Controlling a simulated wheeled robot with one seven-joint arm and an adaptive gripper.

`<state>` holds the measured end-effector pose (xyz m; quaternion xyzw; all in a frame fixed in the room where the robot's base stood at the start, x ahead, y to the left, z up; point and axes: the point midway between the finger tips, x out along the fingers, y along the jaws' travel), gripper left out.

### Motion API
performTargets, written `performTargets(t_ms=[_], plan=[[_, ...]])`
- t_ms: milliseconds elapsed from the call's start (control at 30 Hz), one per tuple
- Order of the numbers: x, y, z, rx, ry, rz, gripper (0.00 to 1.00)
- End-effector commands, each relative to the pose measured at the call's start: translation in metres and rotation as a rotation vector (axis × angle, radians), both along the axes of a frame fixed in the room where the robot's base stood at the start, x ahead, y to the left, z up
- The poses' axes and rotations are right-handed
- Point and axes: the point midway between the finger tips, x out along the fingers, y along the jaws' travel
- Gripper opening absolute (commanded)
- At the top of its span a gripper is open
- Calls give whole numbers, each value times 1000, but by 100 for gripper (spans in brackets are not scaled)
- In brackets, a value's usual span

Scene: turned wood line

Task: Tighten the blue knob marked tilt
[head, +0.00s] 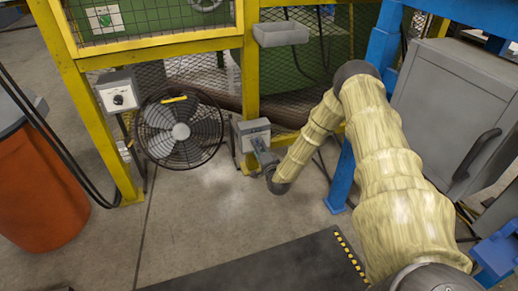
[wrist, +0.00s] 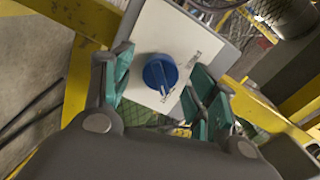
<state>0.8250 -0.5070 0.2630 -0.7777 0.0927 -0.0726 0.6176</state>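The blue knob (wrist: 160,73) sits on a white plate (wrist: 152,35) on the face of a grey box, with a pointer bar across it. Small print on the plate is too blurred to read. My gripper (wrist: 158,84) is open, its teal-padded fingers on either side of the knob with a gap on each side. I cannot tell how far the fingertips are from the plate. In the head view, my gripper (head: 262,150) is at the grey box (head: 252,127) on the yellow post, and the knob is hidden.
A black floor fan (head: 180,130) stands left of the box. Another grey box with a black knob (head: 118,99) is farther left on the yellow frame. A blue post (head: 344,180) and a grey cabinet (head: 455,105) are at the right.

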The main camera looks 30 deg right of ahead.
Motion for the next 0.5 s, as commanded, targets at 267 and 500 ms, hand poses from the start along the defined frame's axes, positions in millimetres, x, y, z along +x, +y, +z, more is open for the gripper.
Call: performTargets(t_ms=[267, 500], plan=[[1, 0, 0, -32, 7, 1, 58], [1, 2, -1, -219, 51, 4, 58]])
